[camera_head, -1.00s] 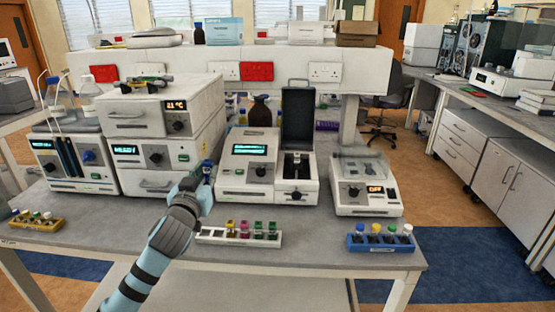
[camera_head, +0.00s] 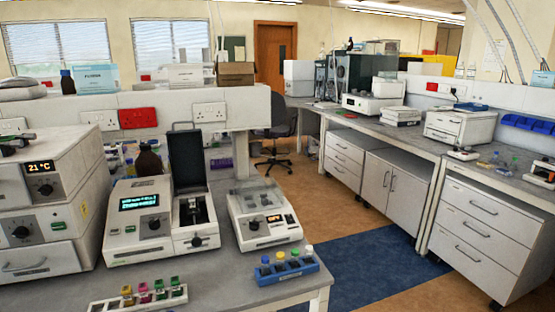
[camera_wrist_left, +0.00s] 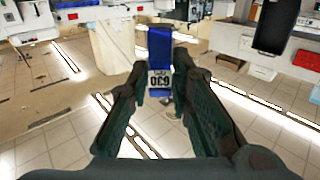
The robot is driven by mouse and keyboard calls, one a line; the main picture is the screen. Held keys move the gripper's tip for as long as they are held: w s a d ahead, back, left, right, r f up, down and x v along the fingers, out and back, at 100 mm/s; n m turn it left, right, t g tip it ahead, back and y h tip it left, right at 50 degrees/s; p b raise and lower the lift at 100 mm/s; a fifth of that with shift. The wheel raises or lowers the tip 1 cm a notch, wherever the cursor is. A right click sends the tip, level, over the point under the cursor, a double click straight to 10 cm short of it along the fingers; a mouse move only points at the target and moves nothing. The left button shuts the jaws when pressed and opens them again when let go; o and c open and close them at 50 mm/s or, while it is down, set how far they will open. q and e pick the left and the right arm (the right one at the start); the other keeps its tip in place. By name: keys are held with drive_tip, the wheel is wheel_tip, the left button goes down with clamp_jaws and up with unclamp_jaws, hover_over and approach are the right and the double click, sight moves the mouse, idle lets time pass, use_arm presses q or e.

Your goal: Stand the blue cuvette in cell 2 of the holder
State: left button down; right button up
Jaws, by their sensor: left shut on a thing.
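The blue cuvette (camera_wrist_left: 160,48) shows in the left wrist view, with a white label reading 630 at its lower end. My left gripper (camera_wrist_left: 161,83) is shut on it, one finger on each side of the labelled end. This gripper and the cuvette are out of the head view now. An instrument (camera_head: 137,222) with a lit display has its black lid (camera_head: 188,160) raised. A dark cell holder (camera_head: 195,212) shows in its open compartment. Its single cells are too small to tell apart. My right gripper is in neither view.
A white rack (camera_head: 115,306) with several coloured-cap cuvettes stands at the bench front. A blue rack (camera_head: 290,270) of capped vials is near the bench's right corner. A balance-like device (camera_head: 265,222) stands right of the instrument. Floor is open between this bench and the right-hand cabinets.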

use_arm(q)
drive_tip(key=s+f, duration=0.2)
drive_tip(key=f, duration=0.1)
drive_tip(key=shift+s+d+f, duration=0.1)
drive_tip(key=shift+d+f, duration=0.05)
idle(0.3)
drive_tip(key=w+a+r+n+t+y, duration=0.1)
drive_tip(key=w+a+r+n+y, duration=0.1)
drive_tip(key=w+a+r, duration=0.35)
drive_tip(key=w+a+r+n+t+y, duration=0.1)
drive_tip(key=w+a+r+y, duration=0.15)
drive_tip(key=w+r, duration=0.45)
drive_tip(key=w+a+f+n+y, duration=0.2)
drive_tip(key=a+y, duration=0.3)
drive_tip(key=a, duration=0.3)
drive_tip(key=w+a+f+n+g+y, duration=0.1)
drive_tip(key=w+a+n+y, duration=0.3)
drive_tip(key=a, duration=0.4)
drive_tip(key=shift+w+f+n+y, duration=0.3)
drive_tip(key=shift+w+f+y, duration=0.3)
drive_tip(key=shift+f, duration=0.25)
